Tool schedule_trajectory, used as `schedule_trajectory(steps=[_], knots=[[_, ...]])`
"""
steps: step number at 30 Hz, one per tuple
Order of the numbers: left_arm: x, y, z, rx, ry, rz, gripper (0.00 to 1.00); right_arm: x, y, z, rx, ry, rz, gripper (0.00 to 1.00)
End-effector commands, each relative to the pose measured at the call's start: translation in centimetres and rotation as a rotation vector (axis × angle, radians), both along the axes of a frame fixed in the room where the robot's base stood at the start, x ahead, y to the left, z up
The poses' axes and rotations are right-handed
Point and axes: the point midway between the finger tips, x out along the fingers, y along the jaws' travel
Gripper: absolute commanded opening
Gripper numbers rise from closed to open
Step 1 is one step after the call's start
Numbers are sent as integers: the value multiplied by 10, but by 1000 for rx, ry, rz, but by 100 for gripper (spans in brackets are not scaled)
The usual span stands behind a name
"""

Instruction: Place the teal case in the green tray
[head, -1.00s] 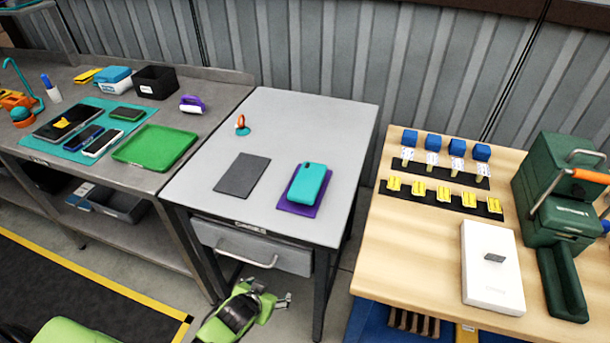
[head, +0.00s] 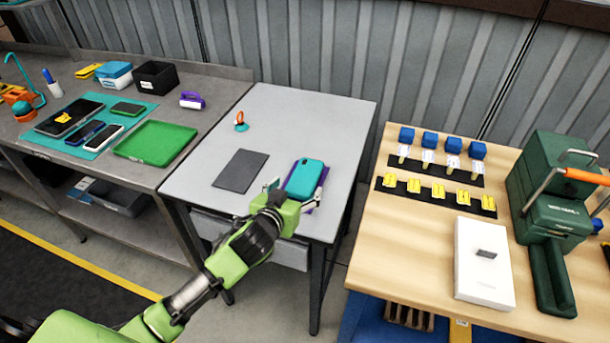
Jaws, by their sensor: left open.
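The teal case (head: 305,178) lies on a purple pad (head: 322,177) near the front right of the grey middle table. My left gripper (head: 291,190) is open at the near edge of the case, with one finger to its left and one to its right. I cannot tell whether the fingers touch the case. My gripper and wrist hide part of the pad. The green tray (head: 155,143) lies empty on the left bench, near its front right corner. My right gripper is not in view.
A dark grey mat (head: 240,171) lies left of the case, and an orange-and-teal item (head: 241,122) stands behind it. A teal mat (head: 92,145) with phones and a tablet adjoins the tray. A purple-handled item (head: 191,100) stands behind the tray.

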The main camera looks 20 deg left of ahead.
Motion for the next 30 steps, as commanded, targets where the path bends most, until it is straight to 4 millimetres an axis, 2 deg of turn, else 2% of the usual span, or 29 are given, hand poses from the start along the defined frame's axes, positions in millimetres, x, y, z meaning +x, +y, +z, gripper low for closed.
schedule_trajectory(steps=[4,13,22,30], knots=[[16,-1,-6,-1,1,0,71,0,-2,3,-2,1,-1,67],[30,0,-10,1,1,0,71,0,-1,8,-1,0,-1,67],[63,2,-22,1,1,0,71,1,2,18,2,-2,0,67],[72,2,-27,0,1,-1,71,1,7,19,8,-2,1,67]])
